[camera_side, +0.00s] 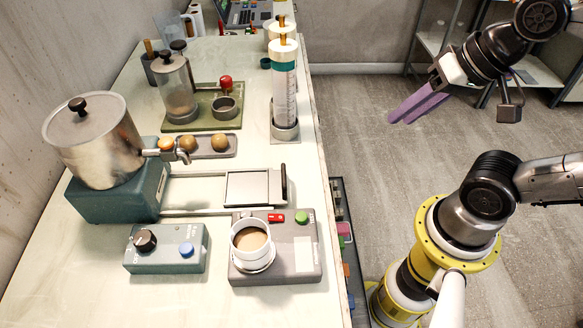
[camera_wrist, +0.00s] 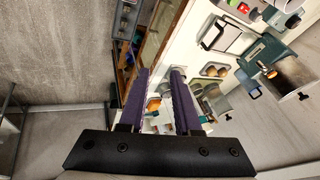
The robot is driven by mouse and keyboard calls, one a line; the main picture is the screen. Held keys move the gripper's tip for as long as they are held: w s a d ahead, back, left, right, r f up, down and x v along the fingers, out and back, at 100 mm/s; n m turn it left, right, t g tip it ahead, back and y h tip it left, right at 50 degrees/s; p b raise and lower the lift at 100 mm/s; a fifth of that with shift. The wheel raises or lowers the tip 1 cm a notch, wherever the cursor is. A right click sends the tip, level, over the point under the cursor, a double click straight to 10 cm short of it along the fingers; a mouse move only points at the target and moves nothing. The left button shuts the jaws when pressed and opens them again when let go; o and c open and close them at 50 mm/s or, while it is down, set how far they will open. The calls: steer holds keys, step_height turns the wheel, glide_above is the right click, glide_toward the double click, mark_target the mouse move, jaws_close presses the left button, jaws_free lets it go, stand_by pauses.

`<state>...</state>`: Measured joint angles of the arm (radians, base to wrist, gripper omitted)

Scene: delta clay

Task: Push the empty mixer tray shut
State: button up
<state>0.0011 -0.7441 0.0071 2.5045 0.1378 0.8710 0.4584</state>
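The mixer tray (camera_side: 252,188) is a flat grey tray with a dark upright handle at its right end. It is pulled out to the right along two rails from the teal mixer base (camera_side: 115,195), and it looks empty. In the wrist view the tray (camera_wrist: 228,36) lies at upper right, near the mixer (camera_wrist: 285,72). My gripper (camera_side: 405,115) has two long purple fingers and hangs up and to the right of the counter, well away from the tray. In the wrist view the fingers (camera_wrist: 160,72) are apart with nothing between them.
A grey device with a cup (camera_side: 250,245) stands in front of the tray, and a teal control box (camera_side: 165,250) beside it. Behind are a small tray of brown balls (camera_side: 205,145) and a tall clear cylinder (camera_side: 284,95). Open floor lies right of the counter.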

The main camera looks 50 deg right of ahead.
steer(key=a+m, duration=0.1)
steer(key=m, duration=0.2)
steer(key=w+a+m+y, duration=0.1)
steer(key=m, duration=0.2)
steer(key=a+f+m+y, duration=0.1)
steer(key=a+m, duration=0.1)
steer(key=m, duration=0.1)
steer(key=shift+w+m, duration=0.25)
steer(key=shift+m, duration=0.15)
jaws_close()
steer(key=w+a+f+m, duration=0.2)
steer(key=f+m, duration=0.1)
steer(key=w+a+f+m+y, duration=0.1)
steer(key=w+a+f+m, duration=0.1)
steer(key=w+f+m, duration=0.1)
steer(key=w+a+f+m+y, duration=0.1)
steer(key=w+a+f+m, duration=0.1)
steer(key=f+m, duration=0.2)
steer(key=shift+w+m, duration=0.35)
steer(key=shift+m, duration=0.25)
steer(key=shift+w+a+f, duration=0.25)
steer(key=shift+w+a, duration=0.45)
steer(key=shift+w, duration=0.05)
steer(key=shift+w+a+f, duration=0.2)
steer(key=shift+w+a, duration=0.5)
glide_above(247, 188)
